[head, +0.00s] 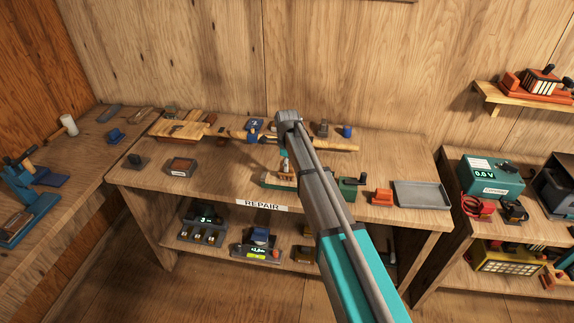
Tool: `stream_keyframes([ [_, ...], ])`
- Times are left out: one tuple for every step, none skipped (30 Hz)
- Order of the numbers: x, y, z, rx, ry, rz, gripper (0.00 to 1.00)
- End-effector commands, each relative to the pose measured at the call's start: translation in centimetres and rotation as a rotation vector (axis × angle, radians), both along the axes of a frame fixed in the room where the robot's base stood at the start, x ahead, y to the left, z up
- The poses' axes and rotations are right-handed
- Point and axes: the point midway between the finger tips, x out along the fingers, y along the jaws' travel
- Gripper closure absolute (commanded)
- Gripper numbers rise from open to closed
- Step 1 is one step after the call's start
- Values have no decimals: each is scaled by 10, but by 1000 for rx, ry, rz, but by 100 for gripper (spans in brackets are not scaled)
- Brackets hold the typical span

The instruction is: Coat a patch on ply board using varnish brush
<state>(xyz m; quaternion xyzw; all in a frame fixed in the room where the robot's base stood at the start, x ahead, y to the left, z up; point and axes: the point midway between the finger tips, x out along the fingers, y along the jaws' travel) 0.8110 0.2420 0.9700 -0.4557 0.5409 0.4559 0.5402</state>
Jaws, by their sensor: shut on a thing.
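My arm reaches up from the bottom of the head view over the repair bench, and its grey end joint is near the bench's back. My gripper's fingers do not show; the arm seems to hide them. A flat wooden board (183,130) lies at the back left of the bench and may be the ply board. I cannot make out the varnish brush for sure. A small upright brown and pale thing (284,166) shows just left of my arm, above a green-edged base (273,182); it is too small to identify.
The bench (230,187) has a REPAIR label (262,205). A long wooden piece (335,146) lies along its back. A grey tray (420,194), red block (382,197) and green crank device (348,187) stand right. A small brown box (181,167) stands left. Bare bench lies around that box.

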Motion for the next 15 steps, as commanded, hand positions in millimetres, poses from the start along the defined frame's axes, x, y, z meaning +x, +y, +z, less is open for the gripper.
stream_keyframes([
  [0, -1, 0, 0, 0, 0, 100],
  [0, -2, 0, 0, 0, 0, 100],
  [-1, -4, 0, 0, 0, 0, 100],
  [-1, -5, 0, 0, 0, 0, 100],
  [-1, -6, 0, 0, 0, 0, 100],
  [-1, -9, -1, 0, 0, 0, 100],
  [-2, -10, -1, 0, 0, 0, 100],
  [-2, -12, -1, 0, 0, 0, 100],
  [-2, -15, -1, 0, 0, 0, 100],
  [-2, -17, -1, 0, 0, 0, 100],
  [-2, -19, -1, 0, 0, 0, 100],
  [-3, -22, -1, 0, 0, -1, 100],
  [-3, -24, -2, -1, 0, -1, 100],
  [-3, -26, -2, -1, 0, -2, 100],
  [-3, -28, -2, -1, 0, -2, 100],
])
